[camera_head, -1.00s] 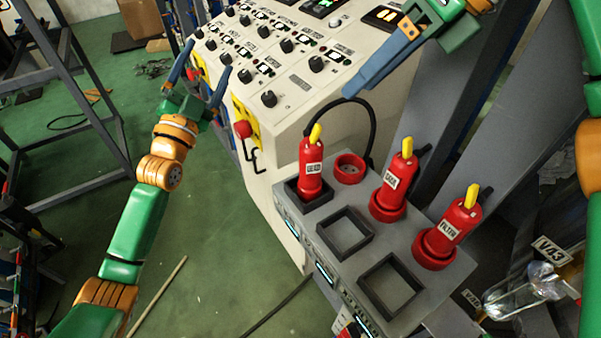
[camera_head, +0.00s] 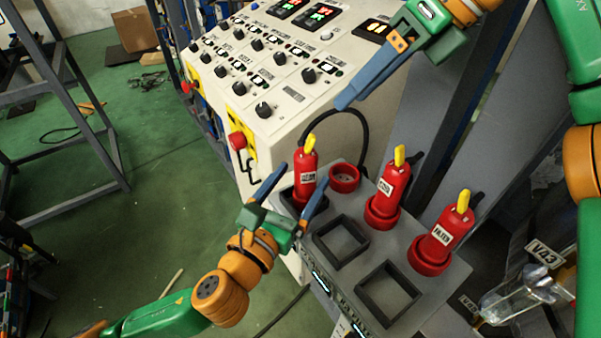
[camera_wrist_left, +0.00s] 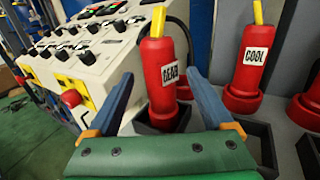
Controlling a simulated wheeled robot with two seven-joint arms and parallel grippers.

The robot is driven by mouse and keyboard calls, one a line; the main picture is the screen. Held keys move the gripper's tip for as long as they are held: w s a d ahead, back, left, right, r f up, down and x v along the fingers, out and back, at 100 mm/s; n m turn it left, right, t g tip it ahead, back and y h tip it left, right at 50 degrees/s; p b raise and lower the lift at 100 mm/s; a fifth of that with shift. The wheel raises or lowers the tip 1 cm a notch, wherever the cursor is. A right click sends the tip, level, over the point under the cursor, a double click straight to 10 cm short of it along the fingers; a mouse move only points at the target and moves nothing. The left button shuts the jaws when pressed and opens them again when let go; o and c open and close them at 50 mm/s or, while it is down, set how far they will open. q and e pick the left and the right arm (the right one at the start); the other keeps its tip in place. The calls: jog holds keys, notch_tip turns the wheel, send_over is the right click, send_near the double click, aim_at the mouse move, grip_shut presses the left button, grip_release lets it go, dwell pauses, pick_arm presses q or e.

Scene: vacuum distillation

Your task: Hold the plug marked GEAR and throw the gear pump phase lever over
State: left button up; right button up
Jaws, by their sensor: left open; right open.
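The red plug marked GEAR (camera_head: 306,172) stands upright in a black square holder at the left of the grey panel. A yellow lever (camera_head: 310,143) sticks up from its top. My left gripper (camera_head: 304,176) is open, with one blue finger on either side of the plug in the picture. The left wrist view shows the plug (camera_wrist_left: 166,85) between and beyond the open fingers (camera_wrist_left: 160,76), with no clear contact. My right gripper (camera_head: 346,103) hangs above the panel, in front of the white console, seen edge-on, open and empty. Which part is the phase lever I cannot tell for sure.
An empty red socket (camera_head: 345,177) sits beside the GEAR plug. The COOL plug (camera_head: 391,186) and FILTER plug (camera_head: 443,232) stand in red sockets to the right. Two empty square holders (camera_head: 366,247) lie in front. The white console (camera_head: 290,125) with knobs stands behind; a black cable (camera_head: 361,125) loops there.

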aim_at(313, 161)
pick_arm(q)
jog(key=x, duration=0.6)
jog(key=shift+w+d, duration=0.1)
jog(key=shift+w, duration=0.2)
jog(key=shift+s, duration=0.1)
jog(key=shift+s, duration=0.1)
jog(key=shift+c, duration=1.3)
grip_shut()
